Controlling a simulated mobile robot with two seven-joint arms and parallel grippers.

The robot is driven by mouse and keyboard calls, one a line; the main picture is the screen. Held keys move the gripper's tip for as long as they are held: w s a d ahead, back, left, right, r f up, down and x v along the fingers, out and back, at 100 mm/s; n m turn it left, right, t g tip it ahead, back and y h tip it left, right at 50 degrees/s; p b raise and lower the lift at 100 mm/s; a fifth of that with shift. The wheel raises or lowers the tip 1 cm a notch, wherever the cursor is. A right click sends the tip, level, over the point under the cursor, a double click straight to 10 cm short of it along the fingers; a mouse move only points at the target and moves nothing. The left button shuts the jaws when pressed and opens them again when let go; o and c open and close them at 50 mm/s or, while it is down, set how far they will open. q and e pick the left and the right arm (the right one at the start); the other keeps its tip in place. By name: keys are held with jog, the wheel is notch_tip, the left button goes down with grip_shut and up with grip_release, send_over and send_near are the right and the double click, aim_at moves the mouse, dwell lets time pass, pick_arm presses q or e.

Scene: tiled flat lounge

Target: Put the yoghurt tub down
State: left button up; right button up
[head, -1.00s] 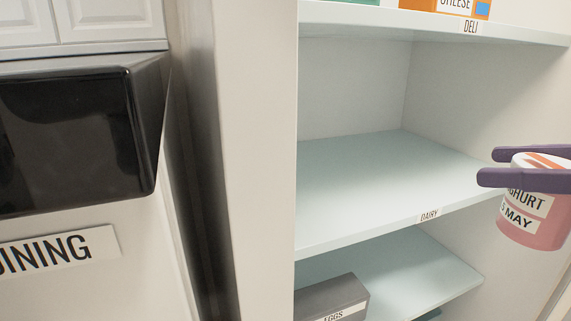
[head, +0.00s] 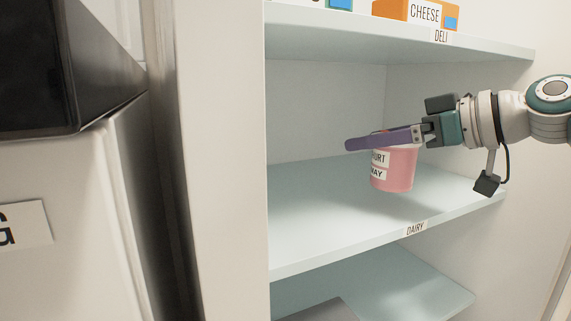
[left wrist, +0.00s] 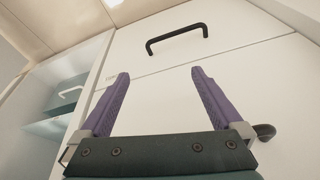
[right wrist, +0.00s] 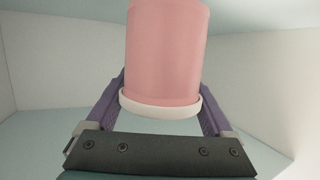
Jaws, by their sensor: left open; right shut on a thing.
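The yoghurt tub (head: 397,170) is pink with a white label whose text is partly covered. My right gripper (head: 362,142) is shut on it near its top and holds it upright over the shelf marked DAIRY (head: 315,215). The tub seems to hang a little above the shelf, with a soft shadow below and to its right. In the right wrist view the tub (right wrist: 166,50) sits between the two purple fingers, its pale rim towards the camera. My left gripper (left wrist: 158,85) shows in the left wrist view, open and empty, before a white front with a black handle.
The DAIRY shelf holds nothing else that I see. Above is the DELI shelf (head: 300,38) with an orange CHEESE box (head: 418,12). A lower shelf (head: 400,275) lies beneath. A white upright panel (head: 215,160) borders the shelves on the left.

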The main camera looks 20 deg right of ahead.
jog(key=shift+w, duration=0.3)
notch_tip(320, 180, down, 4)
jog(key=shift+r+b, duration=0.15)
jog(key=shift+b, duration=1)
jog(key=shift+r, duration=0.1)
